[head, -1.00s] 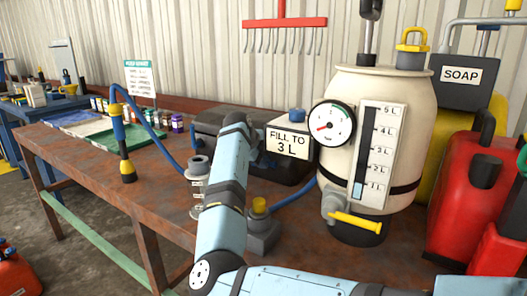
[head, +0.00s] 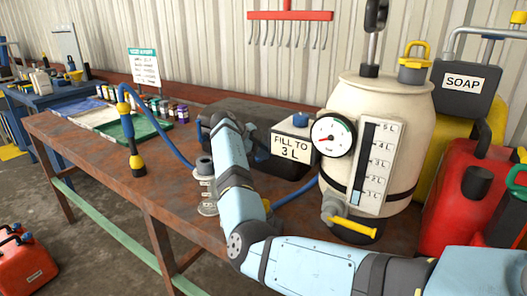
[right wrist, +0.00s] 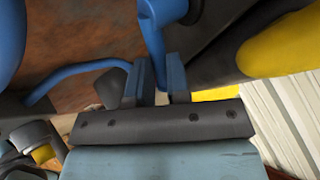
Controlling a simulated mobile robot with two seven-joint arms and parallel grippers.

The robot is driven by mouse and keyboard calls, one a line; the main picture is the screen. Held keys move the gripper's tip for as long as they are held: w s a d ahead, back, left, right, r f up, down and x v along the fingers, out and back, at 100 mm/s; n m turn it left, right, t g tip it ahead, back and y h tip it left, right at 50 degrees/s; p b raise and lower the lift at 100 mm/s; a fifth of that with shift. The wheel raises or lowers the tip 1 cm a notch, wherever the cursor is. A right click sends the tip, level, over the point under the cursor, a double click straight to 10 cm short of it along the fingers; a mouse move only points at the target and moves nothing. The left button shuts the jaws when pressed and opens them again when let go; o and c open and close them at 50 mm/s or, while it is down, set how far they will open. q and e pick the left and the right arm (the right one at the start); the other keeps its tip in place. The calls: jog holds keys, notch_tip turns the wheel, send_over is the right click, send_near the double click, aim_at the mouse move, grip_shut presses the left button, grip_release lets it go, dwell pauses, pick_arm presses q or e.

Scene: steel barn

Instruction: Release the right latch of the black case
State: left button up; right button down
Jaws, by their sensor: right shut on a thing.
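The black case (head: 268,112) lies at the back of the rusty bench, partly behind my right arm and a white jug. Its latches cannot be made out in the head view. My right gripper is hidden behind its own arm in the head view, where the arm reaches toward the case. In the right wrist view my right gripper (right wrist: 157,78) is shut on a narrow blue piece (right wrist: 153,38) that runs down between its fingers. I cannot tell whether that piece is the latch. My left gripper is not in view.
A cream sprayer tank (head: 388,100) with a gauge, a jug (head: 293,142) marked "FILL TO 3 L" and a red can (head: 463,200) crowd the right side. A blue hose (head: 165,138) arches left of my arm. The bench's front left (head: 90,150) is clear.

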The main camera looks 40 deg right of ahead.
jog(key=c, duration=1.1)
grip_release()
jog(key=v, duration=1.3)
jog(key=shift+a+p, duration=0.3)
jog(key=shift+a, duration=0.1)
jog(key=shift+w+r, duration=0.1)
